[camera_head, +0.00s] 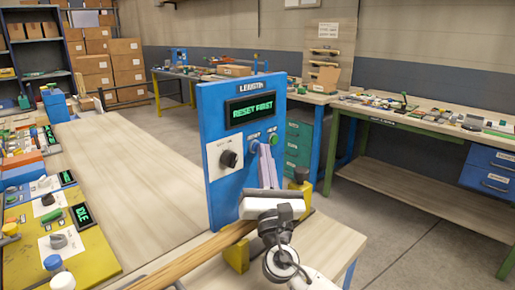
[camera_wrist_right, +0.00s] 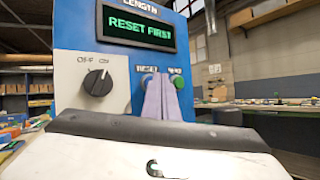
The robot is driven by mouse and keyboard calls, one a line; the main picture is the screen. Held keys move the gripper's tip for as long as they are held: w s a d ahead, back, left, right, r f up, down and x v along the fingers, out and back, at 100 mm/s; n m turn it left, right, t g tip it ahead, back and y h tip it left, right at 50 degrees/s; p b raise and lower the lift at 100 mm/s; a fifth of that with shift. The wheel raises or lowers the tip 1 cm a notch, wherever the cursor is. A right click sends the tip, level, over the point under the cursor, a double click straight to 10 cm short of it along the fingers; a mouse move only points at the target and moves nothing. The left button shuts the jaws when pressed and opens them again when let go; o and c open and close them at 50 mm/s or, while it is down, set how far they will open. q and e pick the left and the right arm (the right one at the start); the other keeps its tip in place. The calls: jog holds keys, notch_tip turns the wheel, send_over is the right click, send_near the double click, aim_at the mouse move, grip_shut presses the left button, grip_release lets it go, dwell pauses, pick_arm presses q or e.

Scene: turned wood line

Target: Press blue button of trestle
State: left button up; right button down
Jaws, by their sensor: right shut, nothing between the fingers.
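The trestle's upright blue panel (camera_head: 222,180) stands at the middle, with a display (camera_head: 250,109) reading "RESET FIRST" in green. A blue button (camera_wrist_right: 147,80) under the label RESET is partly hidden behind my fingers in the right wrist view; it also shows in the head view (camera_head: 254,144). A green button (camera_wrist_right: 178,82) is just right of it. My right gripper (camera_head: 264,150) is shut and empty, its pale purple fingertips (camera_wrist_right: 160,78) right in front of the panel at the blue button. I cannot tell whether they touch it. My left gripper is not in view.
A black rotary knob (camera_wrist_right: 98,82) on a white plate marked OFF and ON is left of the buttons. A wooden bar (camera_head: 190,262) runs below the panel. A yellow control box (camera_head: 95,250) stands at left. Workbenches (camera_head: 430,170) line the back.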

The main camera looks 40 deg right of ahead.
jog(key=shift+w, duration=0.15)
dwell(0.4)
jog(key=shift+s, duration=0.8)
jog(key=shift+s, duration=0.1)
jog(key=s, duration=0.4)
jog(key=shift+s+d, duration=0.25)
jog(key=shift+s, duration=0.15)
dwell(0.5)
